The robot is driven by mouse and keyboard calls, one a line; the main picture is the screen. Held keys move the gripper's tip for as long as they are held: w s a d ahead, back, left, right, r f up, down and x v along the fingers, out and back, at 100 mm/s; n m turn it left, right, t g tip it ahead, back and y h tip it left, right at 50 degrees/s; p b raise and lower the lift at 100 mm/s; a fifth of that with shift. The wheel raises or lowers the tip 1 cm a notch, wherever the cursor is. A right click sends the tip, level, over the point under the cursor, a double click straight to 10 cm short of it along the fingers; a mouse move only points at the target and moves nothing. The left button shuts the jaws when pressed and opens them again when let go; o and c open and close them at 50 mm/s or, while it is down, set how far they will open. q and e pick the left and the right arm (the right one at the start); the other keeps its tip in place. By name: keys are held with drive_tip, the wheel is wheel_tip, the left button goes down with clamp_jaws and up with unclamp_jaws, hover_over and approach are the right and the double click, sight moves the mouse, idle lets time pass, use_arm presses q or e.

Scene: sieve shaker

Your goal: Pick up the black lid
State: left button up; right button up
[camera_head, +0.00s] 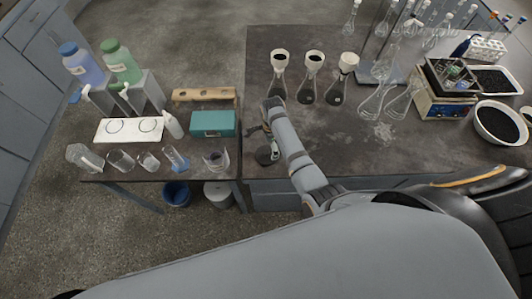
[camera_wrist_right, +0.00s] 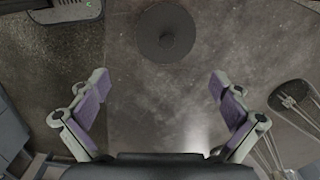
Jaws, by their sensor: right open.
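The black lid (camera_wrist_right: 165,32) is a dark round disc with a small raised knob. It lies flat on the dark bench top, at the top middle of the right wrist view. My right gripper (camera_wrist_right: 160,88) is open, its two purple-padded fingers wide apart with nothing between them. The lid is beyond the fingertips and apart from them. In the head view my right arm reaches over the front of the bench and hides part of what is under it. A dark round shape (camera_head: 263,156) near the bench edge there may be the lid. My left gripper is not in view.
Several flasks with dark contents (camera_head: 307,90) stand behind my right arm. Clear glassware (camera_head: 375,98) is to the right, with the shaker (camera_head: 445,103) and a white bowl of black grains (camera_head: 501,122) farther right. A teal box (camera_head: 212,124) and a beaker (camera_head: 216,160) stand left.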

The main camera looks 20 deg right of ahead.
sight(266, 152)
drive_tip(key=shift+w+a+r+m, duration=0.6)
drive_tip(key=shift+w+r+m, duration=0.05)
drive_tip(key=shift+r+m, duration=0.1)
drive_tip(key=f, duration=0.2)
drive_tip(key=shift+s+d+f, duration=0.15)
drive_tip(key=shift+s+f, duration=0.1)
drive_tip(key=shift+f, duration=0.1)
wheel_tip(266, 152, down, 2)
drive_tip(key=shift+f+b, duration=0.1)
drive_tip(key=shift+b, duration=0.95)
drive_tip(key=shift+w+f, duration=0.1)
drive_tip(key=shift+f, duration=0.15)
drive_tip(key=shift+w, duration=0.1)
drive_tip(key=f+b, duration=0.2)
drive_tip(key=b, duration=0.1)
drive_tip(key=f+b, duration=0.3)
drive_tip(key=shift+a+f+b, duration=0.2)
drive_tip(key=shift+f+b, duration=0.05)
drive_tip(key=shift+b, duration=0.15)
drive_tip(key=shift+r, duration=0.2)
